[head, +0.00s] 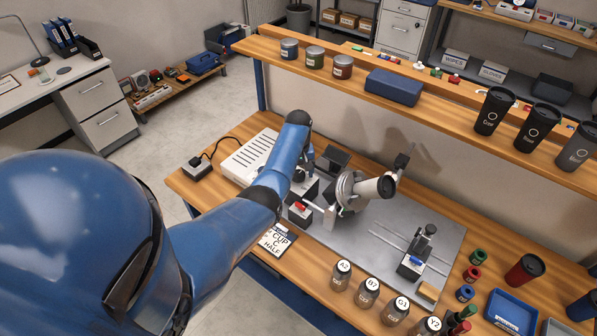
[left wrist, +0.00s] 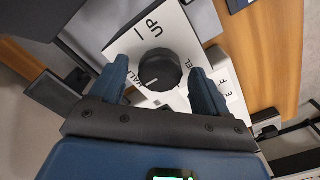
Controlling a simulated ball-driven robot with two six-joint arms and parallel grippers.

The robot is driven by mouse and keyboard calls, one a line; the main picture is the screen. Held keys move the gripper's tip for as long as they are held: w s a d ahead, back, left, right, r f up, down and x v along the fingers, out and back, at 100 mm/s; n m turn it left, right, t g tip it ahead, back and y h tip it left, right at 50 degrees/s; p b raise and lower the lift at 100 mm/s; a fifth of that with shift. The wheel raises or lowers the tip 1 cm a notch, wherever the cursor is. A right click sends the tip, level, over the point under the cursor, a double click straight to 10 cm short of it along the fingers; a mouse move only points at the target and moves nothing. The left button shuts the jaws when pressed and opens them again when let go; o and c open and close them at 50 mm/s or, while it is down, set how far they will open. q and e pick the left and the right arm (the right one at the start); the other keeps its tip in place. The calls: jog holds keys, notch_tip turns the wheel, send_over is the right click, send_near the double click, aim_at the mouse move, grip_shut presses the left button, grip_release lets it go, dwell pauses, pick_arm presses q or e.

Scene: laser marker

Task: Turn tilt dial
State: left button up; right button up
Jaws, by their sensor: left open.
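The tilt dial (left wrist: 160,70) is a round black knob with a pale pointer line. It sits on a white panel (left wrist: 125,45) marked "UP" in the left wrist view. My left gripper (left wrist: 158,73) is open, with one blue finger on each side of the dial. A gap shows between the dial and each finger; I cannot tell how deep the fingers reach. In the head view my left forearm comes down over the marker's left part, and the dial cannot be made out there. My right gripper is not in view.
A rotary holder (head: 350,190) stands right of my left arm on a grey plate (head: 440,235). A white slatted box (head: 248,158) is at left. Several labelled jars (head: 367,290) line the bench's front edge. A wooden shelf (head: 440,108) with tins and cups runs behind.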

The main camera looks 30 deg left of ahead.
pick_arm(q)
jog(key=shift+r, duration=0.15)
notch_tip(320, 180, up, 10)
jog(key=b, duration=0.1)
jog(key=shift+r, duration=0.25)
dwell(0.5)
notch_tip(320, 180, up, 7)
jog(key=p, duration=0.7)
send_over(298, 173)
jog(key=shift+d, duration=0.1)
